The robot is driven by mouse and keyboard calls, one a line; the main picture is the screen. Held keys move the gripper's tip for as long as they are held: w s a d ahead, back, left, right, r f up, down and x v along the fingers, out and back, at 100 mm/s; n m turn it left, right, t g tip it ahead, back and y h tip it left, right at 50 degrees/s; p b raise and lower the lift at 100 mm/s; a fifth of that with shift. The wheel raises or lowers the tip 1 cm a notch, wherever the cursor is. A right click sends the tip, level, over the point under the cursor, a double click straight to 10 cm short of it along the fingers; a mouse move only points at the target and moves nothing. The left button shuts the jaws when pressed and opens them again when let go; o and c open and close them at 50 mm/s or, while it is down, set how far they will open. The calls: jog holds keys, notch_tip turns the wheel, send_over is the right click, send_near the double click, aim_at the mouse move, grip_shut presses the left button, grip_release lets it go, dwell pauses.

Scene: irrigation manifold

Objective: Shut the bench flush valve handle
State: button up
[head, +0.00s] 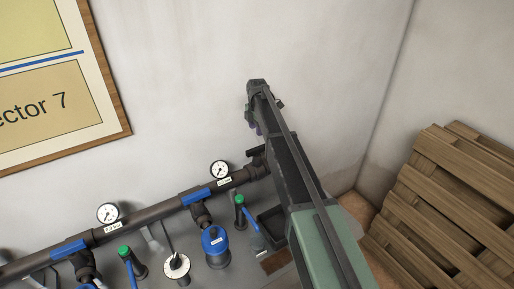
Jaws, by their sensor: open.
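My gripper (254,117) is raised in front of the bare wall, above the right end of the pipe, with its jaws partly hidden by my arm. It is open and apart from the valves. Two bench valves have green caps and blue lever handles: one (248,219) stands right of centre beside a dark tray, the other (131,269) at lower left. Both levers slope down to the right. I cannot read which one is the flush valve. A dark fitting (256,153) at the pipe's right end is partly behind my arm.
A dark pipe (150,219) with blue bands and two gauges (108,213) (220,170) crosses above the bench. A blue canister (215,247) and a white dial (177,266) stand between the valves. A dark tray (268,238) and wooden pallets (440,210) are right.

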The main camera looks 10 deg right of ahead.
aim_at(257, 148)
notch_tip(257, 148, down, 11)
jog(key=b, duration=1.1)
jog(key=shift+f, duration=0.15)
jog(key=shift+r, duration=0.2)
grip_shut()
